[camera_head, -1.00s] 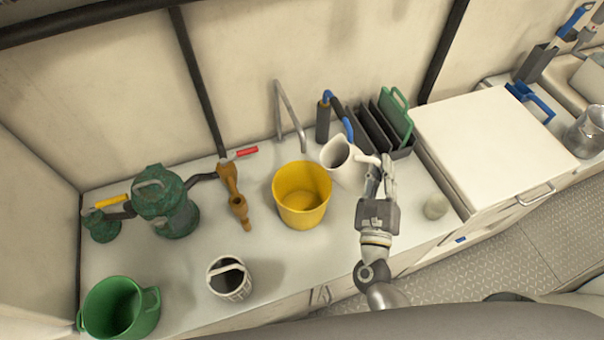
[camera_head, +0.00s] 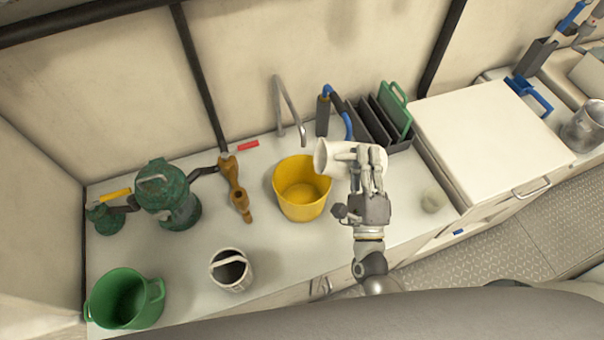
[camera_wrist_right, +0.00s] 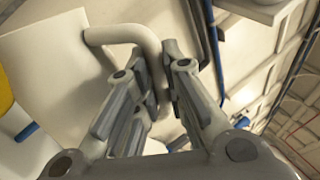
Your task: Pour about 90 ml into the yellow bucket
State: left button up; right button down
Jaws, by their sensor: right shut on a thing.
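The yellow bucket (camera_head: 302,207) stands upright on the white counter in the head view. A white jug (camera_head: 340,157) is held above and to the right of it, tilted so its mouth faces left toward the bucket. No stream of liquid is visible. My right gripper (camera_head: 368,172) is shut on the jug's handle, which also shows between the fingers in the right wrist view (camera_wrist_right: 128,34). A sliver of the bucket shows at the left edge of that view (camera_wrist_right: 4,90). What is inside the jug is hidden. My left gripper is not in view.
A metal faucet (camera_head: 288,108) stands behind the bucket. A brown valve fitting (camera_head: 236,190) and green pump (camera_head: 168,196) are left. A white-grey container (camera_head: 231,272) and green bucket (camera_head: 122,300) stand at front left. A dark rack (camera_head: 372,128) is behind the jug.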

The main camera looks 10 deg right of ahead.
jog(key=a+r+n+p, duration=0.1)
jog(key=r+p, duration=0.1)
jog(key=a+r+n+y+p, duration=0.1)
jog(key=r+p, duration=0.1)
jog(key=r, duration=0.1)
jog(key=a+r+p, duration=0.1)
jog(key=r+p, duration=0.1)
jog(key=shift+r+n, duration=0.35)
jog(key=shift+n, duration=0.05)
jog(key=shift+a+r+n+t+y+p, duration=0.3)
jog(key=shift+a+r+n+y+p, duration=0.1)
jog(key=shift+r+n+y+p, duration=0.3)
jog(key=shift+s+d+r+n+p, duration=0.15)
jog(key=shift+s+d+n+p, duration=0.05)
jog(key=shift+d+n+p, duration=0.15)
jog(key=shift+w+d+r+n+y+p, duration=0.15)
jog(key=shift+d+r+n+y+p, duration=0.15)
jog(key=shift+d+r+p, duration=0.1)
dwell(0.5)
jog(key=shift+a+r+n+y+p, duration=0.2)
jog(key=shift+a+n+y+p, duration=0.2)
jog(key=shift+n, duration=0.35)
dwell(0.9)
